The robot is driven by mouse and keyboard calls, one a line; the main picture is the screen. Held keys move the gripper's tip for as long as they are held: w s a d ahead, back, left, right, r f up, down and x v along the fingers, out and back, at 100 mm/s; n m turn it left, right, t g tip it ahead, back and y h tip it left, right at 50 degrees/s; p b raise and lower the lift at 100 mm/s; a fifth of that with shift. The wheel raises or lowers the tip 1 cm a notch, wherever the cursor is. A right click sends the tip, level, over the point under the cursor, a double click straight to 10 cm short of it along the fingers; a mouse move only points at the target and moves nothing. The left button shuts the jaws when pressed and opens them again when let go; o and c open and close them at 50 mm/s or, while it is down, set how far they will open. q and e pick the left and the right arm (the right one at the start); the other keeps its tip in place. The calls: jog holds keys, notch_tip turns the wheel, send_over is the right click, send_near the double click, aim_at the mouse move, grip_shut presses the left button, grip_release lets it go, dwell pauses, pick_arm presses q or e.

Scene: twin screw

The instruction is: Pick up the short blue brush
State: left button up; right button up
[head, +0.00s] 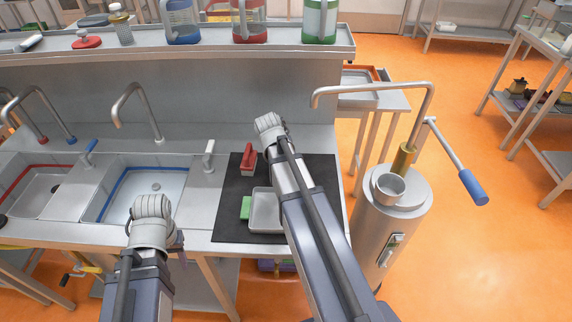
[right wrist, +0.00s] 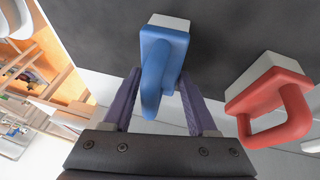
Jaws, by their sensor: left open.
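The short blue brush (right wrist: 163,45), with a loop handle and a pale grey block under it, sits on the dark mat in the right wrist view. My right gripper (right wrist: 158,74) is open, its purple fingers on either side of the blue handle and apart from each other. In the head view my right arm hides both the blue brush and the right gripper. My left gripper (head: 181,248) shows only partly in front of the counter's front edge, beside the left wrist, away from the brush.
A red brush (right wrist: 268,98) stands close to the right of the blue one; it also shows in the head view (head: 248,160). A grey tray (head: 262,222) and green sponge (head: 246,207) lie on the black mat (head: 228,222). Sinks (head: 120,205) are to the left.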

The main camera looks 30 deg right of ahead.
grip_shut()
dwell(0.4)
notch_tip(320, 180, up, 10)
jog(key=p, duration=1)
